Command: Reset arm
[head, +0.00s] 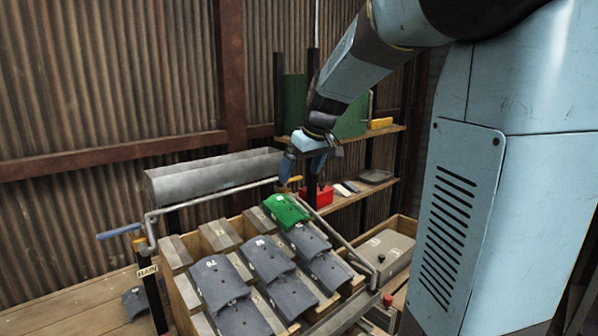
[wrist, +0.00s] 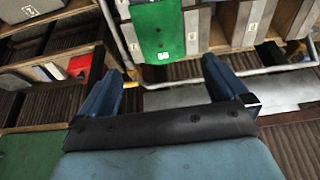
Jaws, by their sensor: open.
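My gripper (head: 300,180) hangs from my arm above the back end of the wooden rack. Its two blue fingers are spread apart. In the wrist view my gripper (wrist: 158,72) is open with nothing between its fingers. A green curved piece (head: 285,210) lies at the back of the rack, below and in front of my gripper. The green piece also shows in the wrist view (wrist: 158,28), beyond the fingers.
The rack (head: 178,290) holds several grey curved pieces (head: 218,280). A metal rail with a blue handle (head: 118,231) runs along its back. Wall shelves (head: 350,197) carry a red box (head: 316,195). A grey case (head: 384,252) lies right of the rack. A corrugated wall stands behind.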

